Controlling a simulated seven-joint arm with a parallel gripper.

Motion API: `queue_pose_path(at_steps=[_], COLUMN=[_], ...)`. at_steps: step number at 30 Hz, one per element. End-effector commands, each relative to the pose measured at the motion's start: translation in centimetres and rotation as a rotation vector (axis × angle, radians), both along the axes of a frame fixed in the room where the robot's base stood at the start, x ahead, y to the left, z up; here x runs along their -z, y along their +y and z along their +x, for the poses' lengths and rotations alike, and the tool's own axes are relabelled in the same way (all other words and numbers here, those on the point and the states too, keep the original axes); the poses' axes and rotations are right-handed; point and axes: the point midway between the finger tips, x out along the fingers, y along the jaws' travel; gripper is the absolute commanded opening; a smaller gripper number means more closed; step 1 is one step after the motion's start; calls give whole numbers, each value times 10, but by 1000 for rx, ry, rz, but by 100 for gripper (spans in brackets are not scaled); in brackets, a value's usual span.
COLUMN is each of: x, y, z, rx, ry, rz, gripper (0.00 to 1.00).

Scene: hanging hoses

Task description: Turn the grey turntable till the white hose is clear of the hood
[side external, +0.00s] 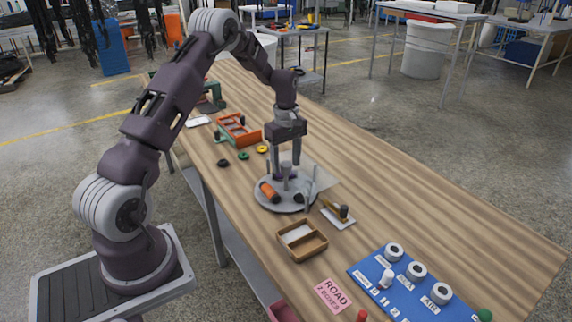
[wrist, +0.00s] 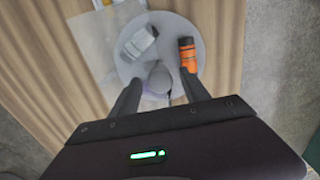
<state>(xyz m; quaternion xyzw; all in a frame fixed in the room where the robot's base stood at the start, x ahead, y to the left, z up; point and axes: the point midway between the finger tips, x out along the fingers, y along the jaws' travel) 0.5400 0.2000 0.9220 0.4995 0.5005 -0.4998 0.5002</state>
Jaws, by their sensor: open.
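The grey turntable (side external: 285,208) is a round disc on the wooden table, also in the wrist view (wrist: 170,22). A grey knob (side external: 286,171) stands up from it and shows in the wrist view (wrist: 159,77). An orange and black cylinder (side external: 268,192) lies on the disc. A pale grey block (wrist: 141,42) also sits on it. An upright grey piece (side external: 312,188) stands at its right edge. I cannot make out a white hose or name the hood with certainty. My gripper (side external: 287,168) points down, open, its fingers on either side of the knob; contact is unclear.
A pale sheet (side external: 322,175) lies behind the disc. A small white board with a brown-handled tool (side external: 338,213) and a wooden tray (side external: 301,241) are close in front. An orange rack (side external: 238,130) and several rings are at left. A blue board (side external: 412,285) lies front right. The right tabletop is clear.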

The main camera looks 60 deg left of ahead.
Motion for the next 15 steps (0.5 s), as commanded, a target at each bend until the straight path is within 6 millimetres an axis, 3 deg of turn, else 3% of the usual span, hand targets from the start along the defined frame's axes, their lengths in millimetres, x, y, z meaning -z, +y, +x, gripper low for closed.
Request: queue_pose_path(at_steps=[3, 10, 11, 15], x=[11, 12, 12, 12], y=[0, 0, 0, 0], z=[0, 0, 0, 0], rx=[0, 1, 1, 1], ry=[0, -1, -1, -1], rz=[-1, 0, 0, 0], gripper=[54, 54, 52, 25])
